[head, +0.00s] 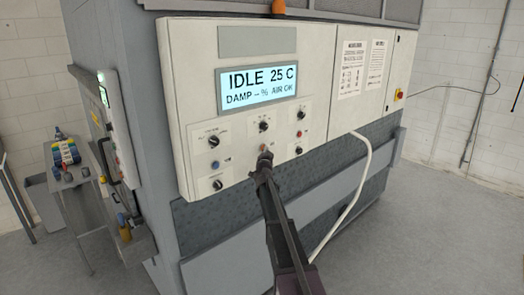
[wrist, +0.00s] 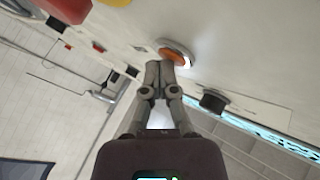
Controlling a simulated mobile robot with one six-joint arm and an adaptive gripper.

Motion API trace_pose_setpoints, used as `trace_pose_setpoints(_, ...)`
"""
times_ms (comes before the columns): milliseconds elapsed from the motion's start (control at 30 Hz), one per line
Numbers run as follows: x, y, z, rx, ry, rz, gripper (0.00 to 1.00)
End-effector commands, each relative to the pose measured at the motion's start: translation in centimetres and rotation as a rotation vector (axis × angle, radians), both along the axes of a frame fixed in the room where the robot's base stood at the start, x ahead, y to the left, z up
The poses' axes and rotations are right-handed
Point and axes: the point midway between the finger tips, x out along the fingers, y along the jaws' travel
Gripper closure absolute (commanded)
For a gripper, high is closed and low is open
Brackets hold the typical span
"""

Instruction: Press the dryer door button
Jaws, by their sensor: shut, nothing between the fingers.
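A pale control panel (head: 199,95) on the machine carries several knobs and buttons below a lit display (head: 256,86). The display reads "IDLE 25 C, DAMP – % AIR OK". My gripper (head: 264,160) is shut and empty, pointing at the panel's lower middle. In the wrist view my fingertips (wrist: 160,66) are together just beside an orange button (wrist: 175,53) with a metal ring. I cannot tell whether they touch it.
A blue button (head: 215,164) is left of my gripper, and a red button (head: 299,134) is to its right. Black knobs surround it, one (head: 263,126) just above. A white hose (head: 352,190) hangs at right. A cluttered side table (head: 75,182) stands at left.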

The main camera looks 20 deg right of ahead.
Motion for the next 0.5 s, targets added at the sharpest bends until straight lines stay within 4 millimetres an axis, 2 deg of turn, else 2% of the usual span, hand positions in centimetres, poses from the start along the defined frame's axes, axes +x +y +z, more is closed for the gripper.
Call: trace_pose_setpoints(500,-1.3,-0.4,0.0,0.0,0.001,0.001,1.0)
